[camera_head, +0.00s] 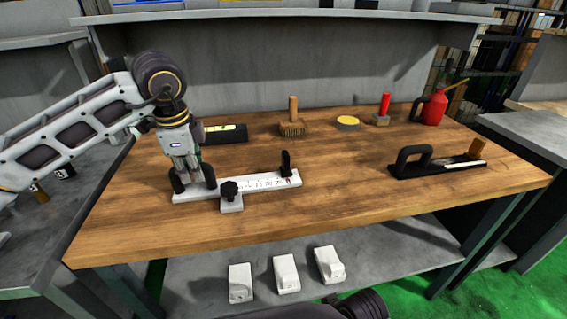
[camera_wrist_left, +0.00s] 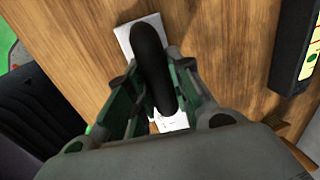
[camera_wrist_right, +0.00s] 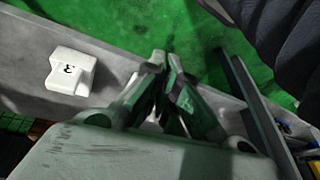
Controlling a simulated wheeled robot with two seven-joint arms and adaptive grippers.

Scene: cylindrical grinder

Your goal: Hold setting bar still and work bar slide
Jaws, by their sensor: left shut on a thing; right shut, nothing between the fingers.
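The setting bar (camera_head: 265,182), a white bar with scale marks, lies on the wooden bench at left centre. A black handle (camera_head: 211,178) stands at its left end. A slide with a black knob (camera_head: 229,189) sits at its front edge, and a black upright (camera_head: 287,162) stands near its right end. My left gripper (camera_head: 190,180) is shut on the black handle, which also shows between its fingers in the left wrist view (camera_wrist_left: 152,58). My right gripper (camera_wrist_right: 168,98) is shut and empty, over the lower shelf and green floor in the right wrist view.
Behind the bar are a black level (camera_head: 224,134) and a brush (camera_head: 293,125). A black tool with a loop handle (camera_head: 412,160) lies at the right. A red oil can (camera_head: 434,110) stands at the back. Several white blocks (camera_head: 287,273) sit on the lower shelf. The bench middle is clear.

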